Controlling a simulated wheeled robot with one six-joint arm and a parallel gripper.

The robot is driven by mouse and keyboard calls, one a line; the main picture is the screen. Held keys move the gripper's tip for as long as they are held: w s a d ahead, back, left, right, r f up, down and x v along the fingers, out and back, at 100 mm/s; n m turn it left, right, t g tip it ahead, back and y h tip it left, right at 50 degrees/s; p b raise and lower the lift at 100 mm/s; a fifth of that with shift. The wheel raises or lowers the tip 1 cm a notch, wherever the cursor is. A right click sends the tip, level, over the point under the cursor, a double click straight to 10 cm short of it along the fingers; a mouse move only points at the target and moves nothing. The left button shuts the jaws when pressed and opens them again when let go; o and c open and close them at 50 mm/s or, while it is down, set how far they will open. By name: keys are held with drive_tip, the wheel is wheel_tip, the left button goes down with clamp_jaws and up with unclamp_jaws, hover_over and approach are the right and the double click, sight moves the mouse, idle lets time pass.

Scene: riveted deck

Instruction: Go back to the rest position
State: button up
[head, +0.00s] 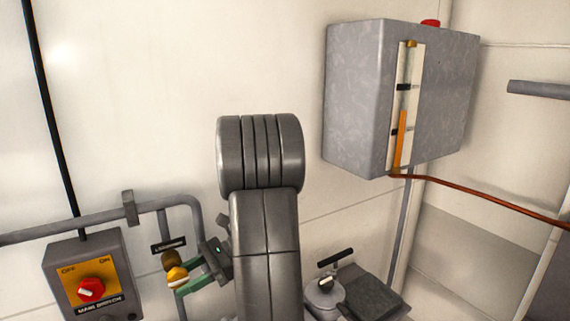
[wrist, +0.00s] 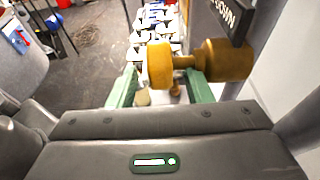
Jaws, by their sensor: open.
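My gripper (head: 184,283) is at the lower middle of the head view, left of my grey arm. Its green fingers are apart, and they also show in the wrist view (wrist: 160,92). A yellow-brass valve or knob (head: 175,271) on the wall is at the fingertips in the head view. In the wrist view the brass piece (wrist: 161,64) lies between or just beyond the fingers; I cannot tell whether they touch it. A dark label plate (head: 168,245) is just above it.
A main switch box (head: 85,277) with a red knob is at the lower left, under a grey pipe (head: 75,225). A grey box (head: 357,95) with a level gauge hangs at the upper right. A lidded canister (head: 324,296) stands right of my arm.

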drive_tip(key=t+h, duration=0.2)
drive_tip(key=h, duration=0.1)
drive_tip(key=shift+r, duration=0.35)
drive_tip(key=t+h, duration=0.2)
drive_tip(key=h, duration=0.1)
drive_tip(key=shift+r+h, duration=0.3)
drive_tip(key=t+h, duration=0.1)
drive_tip(key=t+h+b, duration=0.1)
drive_tip(key=h, duration=0.1)
drive_tip(key=shift+s+a+r, duration=0.1)
drive_tip(key=shift+s+r, duration=0.05)
drive_tip(key=shift+a+r+t+h+b, duration=0.15)
drive_tip(key=shift+t+h+b, duration=0.3)
drive_tip(key=shift+h, duration=0.3)
drive_tip(key=shift+r+t+h+b, duration=0.15)
drive_tip(key=shift+t+h+b, duration=0.2)
drive_tip(key=shift+t+h, duration=0.3)
